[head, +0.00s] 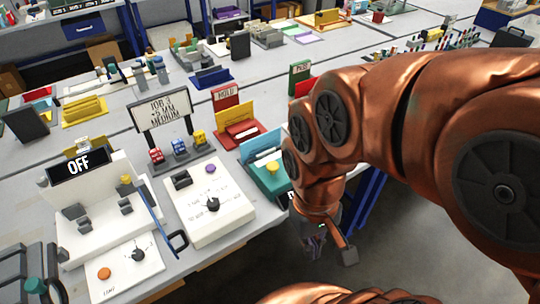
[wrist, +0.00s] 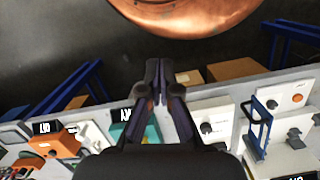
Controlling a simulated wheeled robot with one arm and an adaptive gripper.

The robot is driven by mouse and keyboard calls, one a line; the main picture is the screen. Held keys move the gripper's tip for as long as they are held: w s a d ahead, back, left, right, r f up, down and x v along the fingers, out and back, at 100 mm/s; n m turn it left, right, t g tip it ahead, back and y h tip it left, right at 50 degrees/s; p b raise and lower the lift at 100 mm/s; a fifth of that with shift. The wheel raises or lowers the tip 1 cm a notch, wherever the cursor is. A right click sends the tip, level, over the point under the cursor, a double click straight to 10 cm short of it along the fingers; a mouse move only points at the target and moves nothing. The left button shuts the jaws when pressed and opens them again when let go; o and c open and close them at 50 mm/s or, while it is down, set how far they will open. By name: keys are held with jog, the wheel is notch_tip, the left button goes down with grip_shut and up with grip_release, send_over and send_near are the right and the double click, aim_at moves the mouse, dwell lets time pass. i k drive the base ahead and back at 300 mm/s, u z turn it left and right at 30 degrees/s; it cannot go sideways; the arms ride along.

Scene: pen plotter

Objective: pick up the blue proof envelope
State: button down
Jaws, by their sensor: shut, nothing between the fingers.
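My gripper (head: 318,243) hangs below the copper arm, in front of the bench edge and over the dark floor. In the wrist view its fingertips (wrist: 157,72) are together and empty. I cannot clearly make out a blue proof envelope. A light-blue holder (head: 250,147) with pale flat pieces stands on the bench, left of my arm, behind a teal box (head: 270,181) with a yellow knob. A darker blue tray (head: 211,77) lies farther back. Whether an envelope is in either is too small to tell.
An "OFF" machine (head: 105,210) is at the left. A blue bench leg (head: 367,208) is near my arm. Open floor (head: 410,245) lies in front.

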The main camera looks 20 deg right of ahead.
aim_at(250, 148)
jog(key=u, duration=0.55)
jog(key=k, duration=1.25)
jog(key=z, duration=0.2)
jog(key=i, duration=1.65)
jog(key=u, duration=0.65)
